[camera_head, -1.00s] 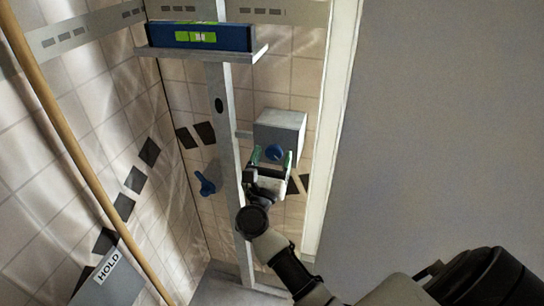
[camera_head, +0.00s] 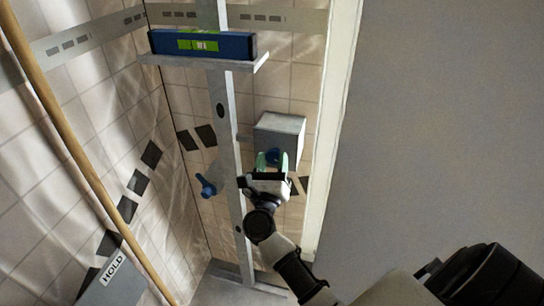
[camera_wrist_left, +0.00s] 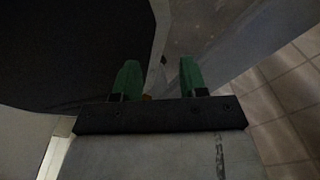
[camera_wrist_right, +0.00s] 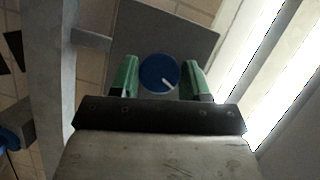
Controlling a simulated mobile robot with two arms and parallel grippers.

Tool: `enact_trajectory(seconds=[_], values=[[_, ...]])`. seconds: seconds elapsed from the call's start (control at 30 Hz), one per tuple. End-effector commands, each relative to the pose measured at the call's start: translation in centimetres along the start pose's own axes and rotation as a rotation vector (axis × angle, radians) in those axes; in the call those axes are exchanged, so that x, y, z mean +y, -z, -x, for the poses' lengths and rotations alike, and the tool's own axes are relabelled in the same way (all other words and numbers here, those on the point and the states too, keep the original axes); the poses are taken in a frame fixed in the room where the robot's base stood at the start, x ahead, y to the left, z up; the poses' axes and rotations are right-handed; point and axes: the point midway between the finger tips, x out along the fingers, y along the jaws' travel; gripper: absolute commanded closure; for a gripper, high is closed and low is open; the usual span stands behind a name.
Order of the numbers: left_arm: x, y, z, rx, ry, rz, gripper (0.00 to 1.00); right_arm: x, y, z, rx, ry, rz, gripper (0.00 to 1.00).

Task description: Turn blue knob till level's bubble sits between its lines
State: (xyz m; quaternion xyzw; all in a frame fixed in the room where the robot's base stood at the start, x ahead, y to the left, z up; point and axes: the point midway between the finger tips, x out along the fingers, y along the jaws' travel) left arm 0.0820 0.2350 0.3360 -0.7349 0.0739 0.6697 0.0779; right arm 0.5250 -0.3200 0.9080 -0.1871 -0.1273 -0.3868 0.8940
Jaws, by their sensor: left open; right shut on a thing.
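The blue knob (camera_head: 272,156) is on the front of a grey box on the post. In the right wrist view the knob (camera_wrist_right: 158,73) shows a white pointer mark aimed to the lower right. My right gripper (camera_head: 272,160) is shut on the knob, one green finger on each side. The blue level (camera_head: 232,46) lies on a shelf across the post, with a green vial (camera_head: 201,45). A pale spot shows near the vial's middle; its place against the lines is too small to tell. My left gripper (camera_wrist_left: 158,78) is open and empty, outside the head view.
A blue-handled lever (camera_head: 207,187) is on the left of the grey post (camera_head: 228,120). A wooden pole (camera_head: 75,165) and a HOLD sign (camera_head: 114,268) stand at left. A white upright edge (camera_head: 334,120) and grey wall (camera_head: 450,130) are at right.

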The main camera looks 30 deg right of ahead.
Motion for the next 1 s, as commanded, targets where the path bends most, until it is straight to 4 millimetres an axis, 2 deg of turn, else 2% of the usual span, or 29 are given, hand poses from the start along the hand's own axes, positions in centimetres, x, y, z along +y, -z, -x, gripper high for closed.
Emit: enact_trajectory(seconds=[0.03, 0.1, 0.5, 1.0], values=[[0.0, 0.1, 1.0, 0.000, 0.000, 0.000, 0.57, -0.1, -0.4, -0.1, 0.002, -0.016, 0.038, 0.77], [0.0, 0.1, 1.7, 0.000, 0.000, 0.000, 0.57, -0.1, -0.4, -0.1, 0.003, -0.038, 0.091, 0.77], [-0.1, 0.4, 5.0, -0.001, 0.000, 0.000, 0.57, -0.1, -0.3, -0.1, 0.002, -0.141, 0.338, 0.77], [-0.1, 0.5, 5.9, -0.002, 0.000, 0.000, 0.57, -0.1, 0.0, 0.0, 0.001, -0.178, 0.427, 0.77]])
